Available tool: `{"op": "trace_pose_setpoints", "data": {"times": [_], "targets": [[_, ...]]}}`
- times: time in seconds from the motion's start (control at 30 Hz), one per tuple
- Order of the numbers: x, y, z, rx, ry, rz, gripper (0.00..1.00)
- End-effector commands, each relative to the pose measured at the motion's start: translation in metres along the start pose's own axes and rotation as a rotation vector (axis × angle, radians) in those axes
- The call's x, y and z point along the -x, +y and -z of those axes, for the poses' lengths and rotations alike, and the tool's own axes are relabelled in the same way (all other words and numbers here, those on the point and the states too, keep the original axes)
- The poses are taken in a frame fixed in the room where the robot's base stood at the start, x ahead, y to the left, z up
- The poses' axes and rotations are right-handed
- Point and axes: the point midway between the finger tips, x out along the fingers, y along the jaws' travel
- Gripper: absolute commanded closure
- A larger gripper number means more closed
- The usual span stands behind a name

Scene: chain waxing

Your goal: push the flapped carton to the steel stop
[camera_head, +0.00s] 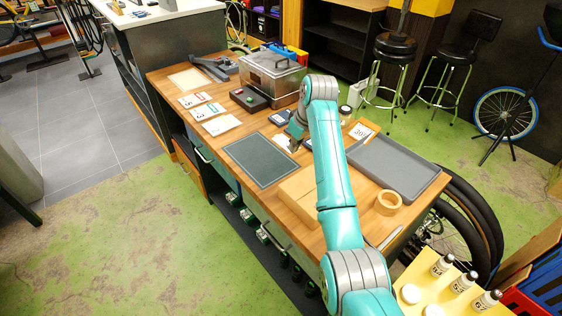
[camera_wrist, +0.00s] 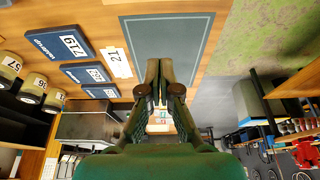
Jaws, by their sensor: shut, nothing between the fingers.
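A tan cardboard carton (camera_head: 297,194) sits on the wooden bench in the head view, partly hidden behind my arm. Its flaps are hard to make out. My gripper (camera_head: 294,143) is over the bench beyond the carton, near the far right edge of a dark grey mat, apart from the carton. In the wrist view my gripper (camera_wrist: 158,82) is shut and empty, with its fingertips in front of the mat (camera_wrist: 190,45). I cannot pick out the steel stop with certainty in either view.
A grey tray (camera_head: 394,168) and a tape roll (camera_head: 388,203) lie right of my arm. A lidded metal box (camera_head: 272,78), a black device (camera_head: 249,99) and a grey metal fixture (camera_head: 213,68) stand toward the back. Blue boxes (camera_wrist: 60,43) show in the wrist view.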

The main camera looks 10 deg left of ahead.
Motion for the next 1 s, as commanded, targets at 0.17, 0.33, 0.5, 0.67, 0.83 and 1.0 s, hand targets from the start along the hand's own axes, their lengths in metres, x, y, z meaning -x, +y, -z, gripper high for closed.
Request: {"op": "trace_pose_setpoints", "data": {"times": [0.17,0.33,0.5,0.67,0.83,1.0], "targets": [[-0.024,-0.001,-0.001,-0.001,-0.003,0.002,1.0],[-0.052,0.0,-0.001,-0.001,-0.002,0.002,1.0],[-0.074,0.0,-0.001,-0.001,-0.001,0.001,1.0],[-0.09,0.0,0.0,0.0,0.0,0.0,1.0],[-0.095,0.001,-0.006,-0.001,0.003,-0.002,1.0],[-0.091,0.001,-0.017,-0.001,0.002,-0.002,1.0]]}}
